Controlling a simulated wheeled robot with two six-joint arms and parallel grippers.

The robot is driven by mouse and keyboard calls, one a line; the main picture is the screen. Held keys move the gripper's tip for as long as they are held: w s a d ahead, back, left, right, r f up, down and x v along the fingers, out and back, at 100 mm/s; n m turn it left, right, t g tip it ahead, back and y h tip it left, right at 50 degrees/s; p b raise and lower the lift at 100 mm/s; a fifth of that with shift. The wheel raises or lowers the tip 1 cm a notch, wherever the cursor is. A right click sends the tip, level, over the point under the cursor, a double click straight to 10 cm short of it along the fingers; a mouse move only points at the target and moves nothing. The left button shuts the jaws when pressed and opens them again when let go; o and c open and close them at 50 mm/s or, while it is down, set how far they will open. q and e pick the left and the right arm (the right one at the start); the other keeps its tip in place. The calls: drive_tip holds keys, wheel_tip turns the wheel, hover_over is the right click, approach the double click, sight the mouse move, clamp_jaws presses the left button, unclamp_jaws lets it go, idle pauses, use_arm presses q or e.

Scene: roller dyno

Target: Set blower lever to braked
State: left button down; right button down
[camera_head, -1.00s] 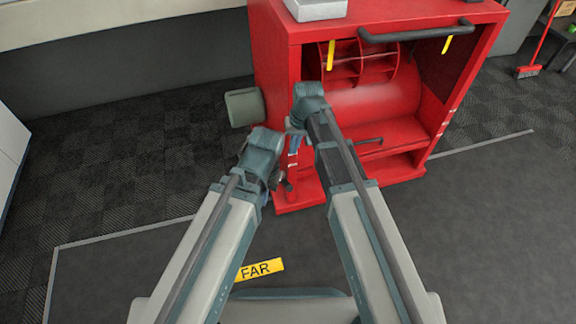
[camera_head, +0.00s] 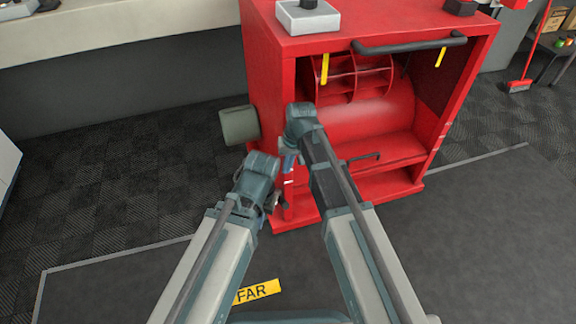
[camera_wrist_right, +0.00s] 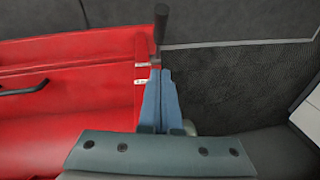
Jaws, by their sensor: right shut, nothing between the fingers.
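The red cabinet (camera_head: 300,207) of the roller dyno stands ahead, with a red drum inside. In the right wrist view a lever with a dark grip (camera_wrist_right: 161,25) stands at the edge of the red cabinet, near small white labels (camera_wrist_right: 141,82). My right gripper (camera_wrist_right: 160,72) is shut and empty. Its blue fingertips are close to the lever's lower end; I cannot tell whether they touch it. In the head view my right gripper (camera_head: 289,163) is at the cabinet's left front edge. My left wrist is beside it, but its fingers are not clear.
A black handle bar (camera_head: 410,44) and yellow tabs (camera_head: 325,68) are at the cabinet's upper front. A grey-green cylinder (camera_head: 239,124) sticks out from its left side. A yellow FAR label (camera_head: 257,292) lies on the floor mat. Floor to the left is clear.

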drive_tip(key=b, duration=0.6)
hover_over(284, 200)
drive_tip(key=w, duration=0.4)
wheel_tip(284, 200, down, 7)
drive_tip(key=shift+s+f+b, duration=0.9)
drive_tip(key=shift+f, duration=0.05)
drive_tip(key=shift+s+f+b, duration=0.3)
drive_tip(key=shift+s, duration=0.1)
drive_tip(key=shift+s+d+f+t+b, duration=0.25)
drive_tip(key=shift+s+f+t+b, duration=0.45)
drive_tip(key=shift+s+b, duration=0.3)
drive_tip(key=s+d+f+b, duration=0.1)
drive_tip(key=s+f+b, duration=0.3)
drive_tip(key=f+b, duration=0.5)
drive_tip(key=shift+s, duration=0.25)
drive_tip(key=shift+d, duration=0.1)
